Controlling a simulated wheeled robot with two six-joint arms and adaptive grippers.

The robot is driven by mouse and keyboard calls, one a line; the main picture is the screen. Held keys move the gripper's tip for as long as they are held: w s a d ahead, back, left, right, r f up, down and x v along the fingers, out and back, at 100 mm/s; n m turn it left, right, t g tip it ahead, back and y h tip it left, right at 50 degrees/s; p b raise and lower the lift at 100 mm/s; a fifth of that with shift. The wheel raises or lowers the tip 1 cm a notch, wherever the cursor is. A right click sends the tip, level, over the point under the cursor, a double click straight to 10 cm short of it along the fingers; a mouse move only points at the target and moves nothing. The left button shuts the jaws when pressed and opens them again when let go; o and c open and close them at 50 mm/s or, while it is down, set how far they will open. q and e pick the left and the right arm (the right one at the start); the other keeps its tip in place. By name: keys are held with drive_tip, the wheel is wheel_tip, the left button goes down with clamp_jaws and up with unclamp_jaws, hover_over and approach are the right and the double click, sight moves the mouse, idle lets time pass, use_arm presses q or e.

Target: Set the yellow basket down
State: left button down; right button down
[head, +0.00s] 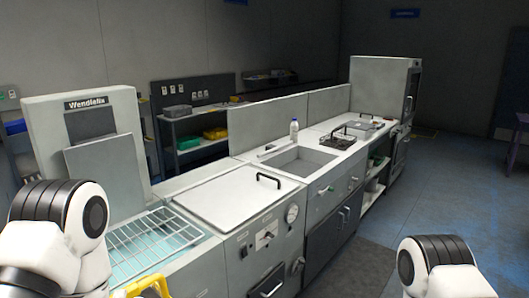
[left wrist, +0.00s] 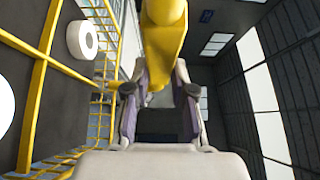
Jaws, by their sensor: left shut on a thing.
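My left gripper (left wrist: 160,92) is shut on a yellow bar of the yellow basket (left wrist: 163,35) in the left wrist view. More of the basket's yellow wire frame (left wrist: 42,75) runs along the left of that view. In the head view only a small piece of the yellow basket (head: 150,287) shows at the bottom left, beside my left arm. The rest of the basket and my left gripper's fingers are hidden or out of frame there. Part of my right arm shows at the bottom right of the head view, but its gripper is out of frame.
Blue floor (head: 445,190) at right is clear.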

use_arm(q)
drive_tip(key=w+d+f+m+h, duration=0.1)
drive_tip(key=d+f, duration=0.1)
drive_tip(key=d, duration=0.1)
drive_tip(key=w+d+f+m+h, duration=0.1)
drive_tip(key=d+f+h, duration=0.1)
drive_tip(key=d+f, duration=0.1)
drive_tip(key=w+d+f+h+b, duration=0.1)
drive_tip(key=w+d+f, duration=0.1)
drive_tip(key=d, duration=0.2)
drive_tip(key=shift+w+f+m+t, duration=0.1)
drive_tip(key=shift+f+m+t, duration=0.2)
drive_tip(key=shift+f+m, duration=0.1)
drive_tip(key=shift+w+d+r, duration=0.1)
drive_tip(key=shift+w, duration=0.15)
drive_tip(key=shift+w, duration=0.1)
